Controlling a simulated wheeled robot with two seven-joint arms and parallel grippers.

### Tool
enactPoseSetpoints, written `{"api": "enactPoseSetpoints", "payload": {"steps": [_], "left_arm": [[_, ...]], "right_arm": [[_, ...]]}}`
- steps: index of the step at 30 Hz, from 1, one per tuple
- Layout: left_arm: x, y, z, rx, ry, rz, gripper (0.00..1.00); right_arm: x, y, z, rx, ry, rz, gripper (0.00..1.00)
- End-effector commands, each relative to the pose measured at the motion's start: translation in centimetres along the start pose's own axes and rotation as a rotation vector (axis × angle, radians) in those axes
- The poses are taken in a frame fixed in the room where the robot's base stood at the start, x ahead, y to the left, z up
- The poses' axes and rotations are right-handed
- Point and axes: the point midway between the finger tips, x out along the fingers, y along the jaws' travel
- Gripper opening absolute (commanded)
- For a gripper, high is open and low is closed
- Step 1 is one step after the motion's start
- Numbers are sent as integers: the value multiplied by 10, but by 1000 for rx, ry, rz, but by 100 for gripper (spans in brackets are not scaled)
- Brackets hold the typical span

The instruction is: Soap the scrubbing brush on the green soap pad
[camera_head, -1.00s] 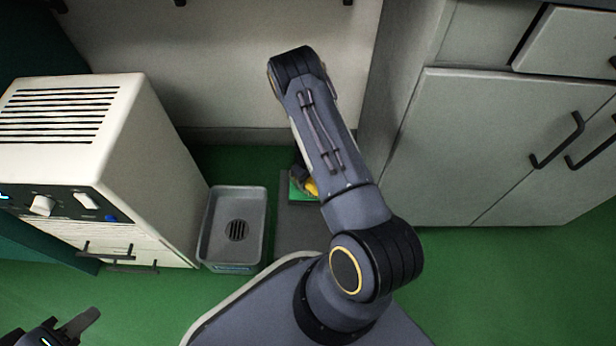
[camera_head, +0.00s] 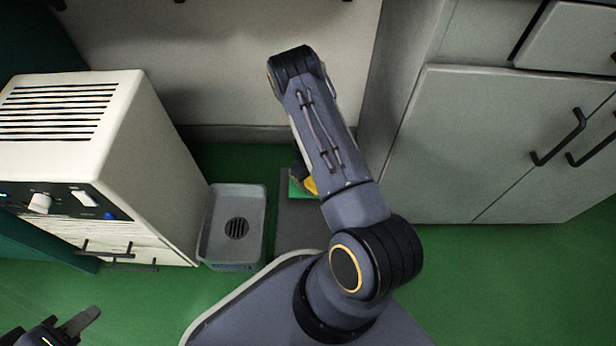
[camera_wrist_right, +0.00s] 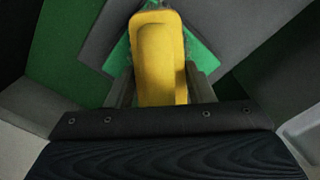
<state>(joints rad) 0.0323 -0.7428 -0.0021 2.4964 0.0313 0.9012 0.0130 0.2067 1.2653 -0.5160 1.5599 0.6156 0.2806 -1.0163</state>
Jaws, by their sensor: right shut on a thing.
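The scrubbing brush (camera_wrist_right: 158,60) has a yellow handle and sits between the fingers of my right gripper (camera_wrist_right: 160,85), which is shut on it. In the head view only a yellow bit of the brush (camera_head: 310,186) shows beside my right arm. The green soap pad (camera_wrist_right: 197,62) lies beyond and under the brush on a grey mat; its edge also shows in the head view (camera_head: 295,188). The brush's bristles are hidden, so I cannot tell whether they touch the pad. My left gripper (camera_head: 85,322) is at the lower left, apart from these things; its jaw gap is unclear.
A grey tray (camera_head: 207,240) with a drain grille stands left of the grey mat (camera_head: 293,225). A white cabinet (camera_head: 150,130) with knobs and slots stands further left. Grey cupboards (camera_head: 480,140) with dark handles stand at the right. Green floor is clear at the lower right.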

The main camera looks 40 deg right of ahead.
Motion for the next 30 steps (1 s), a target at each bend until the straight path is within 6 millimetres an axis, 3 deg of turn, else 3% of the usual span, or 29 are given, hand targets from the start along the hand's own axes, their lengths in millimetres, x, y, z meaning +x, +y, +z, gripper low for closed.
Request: {"api": "enactPoseSetpoints", "payload": {"steps": [30], "left_arm": [[4, -2, 2, 0, 0, 0, 36]], "right_arm": [[13, 0, 0, 0, 0, 0, 30]]}}
